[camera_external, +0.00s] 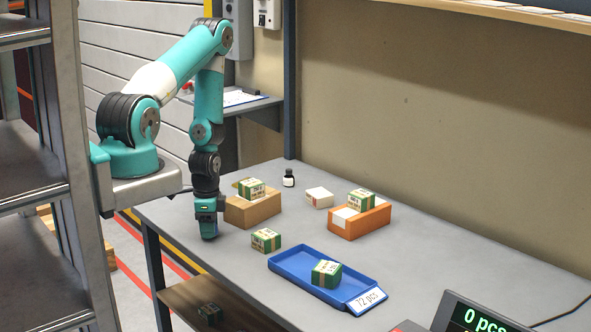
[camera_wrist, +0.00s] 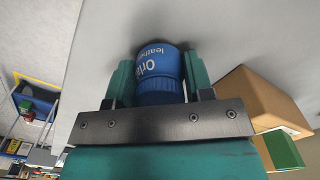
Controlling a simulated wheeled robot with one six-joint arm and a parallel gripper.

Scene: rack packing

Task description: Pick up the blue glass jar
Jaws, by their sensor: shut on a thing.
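The blue jar (camera_wrist: 160,75) has white lettering and shows between my gripper's two teal fingers in the wrist view. My gripper (camera_wrist: 158,80) is shut on it. In the external view my gripper (camera_external: 208,228) points down at the left end of the grey table (camera_external: 190,215). A blue bit shows at its tip there, and the rest of the jar is hidden. I cannot tell whether the jar touches the table.

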